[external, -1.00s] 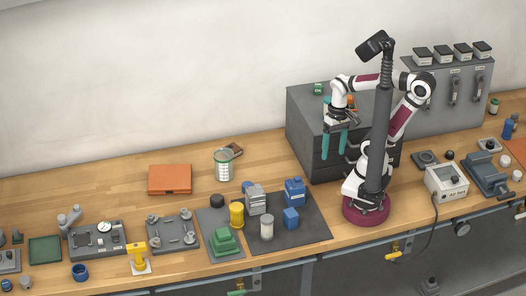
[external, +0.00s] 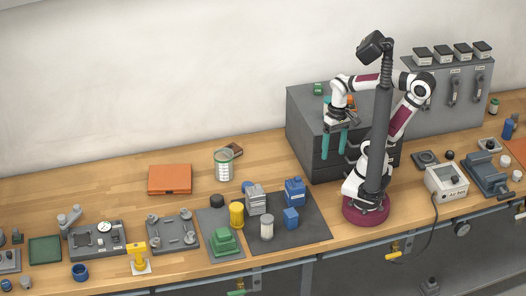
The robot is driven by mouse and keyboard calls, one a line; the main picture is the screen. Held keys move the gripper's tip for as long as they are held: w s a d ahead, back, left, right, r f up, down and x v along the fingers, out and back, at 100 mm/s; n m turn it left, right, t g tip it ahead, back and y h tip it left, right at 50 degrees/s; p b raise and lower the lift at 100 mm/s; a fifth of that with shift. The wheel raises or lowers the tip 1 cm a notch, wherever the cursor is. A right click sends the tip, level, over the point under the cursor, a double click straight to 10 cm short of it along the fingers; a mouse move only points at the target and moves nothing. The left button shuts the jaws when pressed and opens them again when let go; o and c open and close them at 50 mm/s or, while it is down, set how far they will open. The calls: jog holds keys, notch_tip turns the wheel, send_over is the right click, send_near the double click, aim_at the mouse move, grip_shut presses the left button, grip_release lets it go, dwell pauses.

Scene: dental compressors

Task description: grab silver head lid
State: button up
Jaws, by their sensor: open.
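Silver, ribbed head-like part (external: 257,199) stands on the dark mat (external: 308,229) in the middle of the bench. A small light-grey cylinder (external: 267,228) stands in front of it. I cannot tell from this view which surface is the silver head lid. My gripper (external: 335,146) has teal fingers, open and empty, pointing down. It hangs up and to the right of the silver part, in front of the dark drawer cabinet (external: 300,118).
Blue parts (external: 294,191) and a small blue block (external: 291,217) stand right of the silver part. A yellow cylinder (external: 236,215) and a green stepped block (external: 224,241) are left. An orange box (external: 170,179) and a white-green can (external: 223,165) sit behind.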

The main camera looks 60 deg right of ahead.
jog(key=o, duration=0.4)
jog(key=n+t+h, duration=1)
jog(key=n+h, duration=0.1)
jog(key=n, duration=2.1)
send_over(255, 190)
jog(key=s+a, duration=1)
notch_tip(255, 190, down, 9)
jog(key=shift+a+f, duration=0.15)
jog(key=shift+f, duration=0.05)
jog(key=shift+n, duration=0.3)
jog(key=x, duration=1.5)
jog(key=shift+d+r, duration=0.1)
jog(key=shift+d, duration=0.35)
